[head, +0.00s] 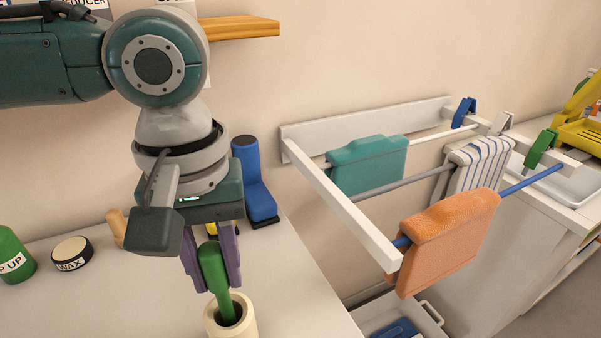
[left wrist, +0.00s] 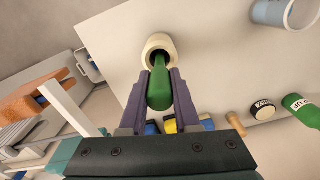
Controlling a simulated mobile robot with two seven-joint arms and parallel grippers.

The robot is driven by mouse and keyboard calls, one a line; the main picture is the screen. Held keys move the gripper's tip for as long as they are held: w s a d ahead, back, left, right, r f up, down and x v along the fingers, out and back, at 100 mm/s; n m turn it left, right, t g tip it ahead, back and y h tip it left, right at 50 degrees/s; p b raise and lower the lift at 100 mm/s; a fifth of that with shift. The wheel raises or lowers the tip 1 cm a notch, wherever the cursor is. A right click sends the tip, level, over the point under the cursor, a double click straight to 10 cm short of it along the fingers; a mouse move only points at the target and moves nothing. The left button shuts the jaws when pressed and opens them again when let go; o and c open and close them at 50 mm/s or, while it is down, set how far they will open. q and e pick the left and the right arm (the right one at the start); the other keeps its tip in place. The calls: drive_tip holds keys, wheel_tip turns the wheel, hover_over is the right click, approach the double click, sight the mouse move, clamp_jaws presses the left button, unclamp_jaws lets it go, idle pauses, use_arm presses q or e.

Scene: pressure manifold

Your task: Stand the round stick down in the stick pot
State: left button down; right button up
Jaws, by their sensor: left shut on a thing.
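My left gripper (head: 212,270) is shut on a green round stick (head: 213,266), its purple fingers on either side of the thick part. The stick points down, slightly tilted, and its thinner lower end is inside the mouth of the cream stick pot (head: 249,318). In the left wrist view the fingers (left wrist: 160,88) hold the stick (left wrist: 159,90), and its far end reaches into the opening of the pot (left wrist: 168,46). Whether the stick touches the pot's bottom is hidden. My right gripper does not show.
A blue object (head: 257,190) stands behind the gripper. A wax tin (head: 72,254) and a green bottle (head: 14,256) stand at left. A drying rack with cloths (head: 368,165) juts out at right. A pale blue cup (left wrist: 270,12) shows in the wrist view.

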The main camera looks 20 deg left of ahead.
use_arm(q)
drive_tip(key=shift+f+b, duration=0.45)
drive_tip(key=shift+f, duration=1.1)
drive_tip(key=c, duration=0.6)
unclamp_jaws()
drive_tip(key=shift+o, duration=0.2)
wheel_tip(320, 180, up, 10)
drive_tip(key=shift+p, duration=0.4)
